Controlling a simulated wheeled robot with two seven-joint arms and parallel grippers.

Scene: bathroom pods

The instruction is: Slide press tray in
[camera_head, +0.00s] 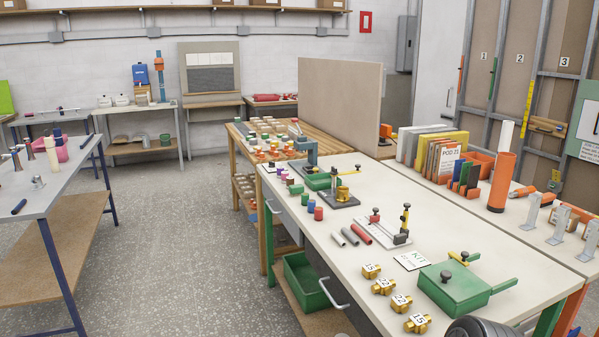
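Nearer, a green flat box (453,288) with a yellow clamp bar, black knobs and a green handle pointing right sits on the same table. I cannot tell which green piece is the press tray. A dark rounded part, likely mine, shows at the bottom edge by the green box. Neither gripper shows in this view.
Several brass numbered blocks (383,286), a KIT card (411,260), small rods (361,234) and clamp fixtures (401,227) stand on the white worktable (350,281). An orange tube (501,181) and folders stand at right. The floor (190,240) at left is clear.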

